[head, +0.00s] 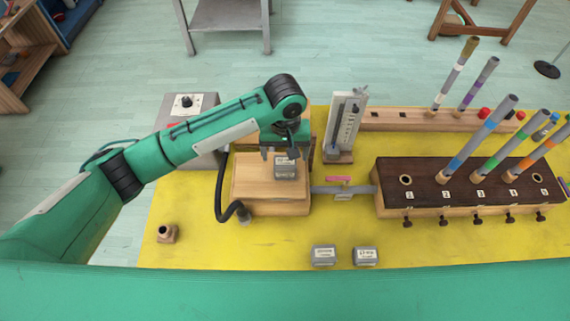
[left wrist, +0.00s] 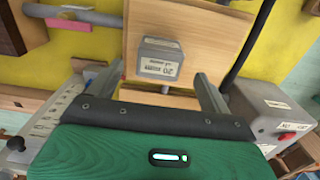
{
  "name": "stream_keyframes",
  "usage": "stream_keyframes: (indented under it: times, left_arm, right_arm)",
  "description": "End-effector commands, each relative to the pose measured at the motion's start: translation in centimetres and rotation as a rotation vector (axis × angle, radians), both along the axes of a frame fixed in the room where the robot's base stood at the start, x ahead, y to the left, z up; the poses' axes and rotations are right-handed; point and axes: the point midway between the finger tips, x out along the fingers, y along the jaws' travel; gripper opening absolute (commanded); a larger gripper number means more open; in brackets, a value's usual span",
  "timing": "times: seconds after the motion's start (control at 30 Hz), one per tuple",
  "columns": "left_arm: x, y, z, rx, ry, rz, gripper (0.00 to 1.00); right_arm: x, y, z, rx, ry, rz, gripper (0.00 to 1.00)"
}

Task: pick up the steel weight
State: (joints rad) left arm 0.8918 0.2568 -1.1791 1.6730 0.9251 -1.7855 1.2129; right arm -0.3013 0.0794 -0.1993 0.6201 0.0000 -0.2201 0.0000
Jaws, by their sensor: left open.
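A grey steel weight (head: 285,171) with a pale label sits on top of the light wooden box (head: 258,190). In the left wrist view the steel weight (left wrist: 160,58) lies on the board between the lines of the two fingers, its label upside down. My left gripper (head: 281,155) is open and points down just above the weight. Its fingers (left wrist: 160,78) stand wide on either side of it, with no grip visible. Two similar grey weights stand on the yellow mat, one on the left (head: 324,258) and one on the right (head: 366,258). My right gripper is not in view.
A dark-topped block (head: 440,172) with coloured tubes stands to the right, joined to the box by a grey pipe (head: 343,190). An upright gauge (head: 345,125) is behind. A black hose (head: 220,190) curves beside the box. The yellow mat's front left (head: 240,245) is mostly clear.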

Motion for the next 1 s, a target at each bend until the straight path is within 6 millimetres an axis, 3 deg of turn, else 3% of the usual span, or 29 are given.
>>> stream_keyframes:
  times: [0.33, 0.6, 0.87, 0.9, 1.0]
  left_arm:
    - [0.1, 0.0, -3.1, 0.000, 0.001, 0.000, 0.82]
    - [0.2, 0.0, -6.9, 0.000, -0.001, 0.000, 0.82]
    - [0.2, 0.0, -7.5, -0.002, -0.002, -0.001, 0.82]
    - [0.2, 0.0, -7.5, -0.002, -0.002, -0.001, 0.80]
    - [0.2, 0.0, -7.5, -0.002, -0.002, -0.001, 0.60]
  right_arm:
    - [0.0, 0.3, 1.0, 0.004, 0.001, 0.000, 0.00]
    - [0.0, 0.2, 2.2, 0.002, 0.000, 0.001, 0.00]
    - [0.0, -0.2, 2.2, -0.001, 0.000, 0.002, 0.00]
    - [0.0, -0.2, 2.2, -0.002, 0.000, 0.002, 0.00]
    - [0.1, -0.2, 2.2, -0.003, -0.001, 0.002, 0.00]
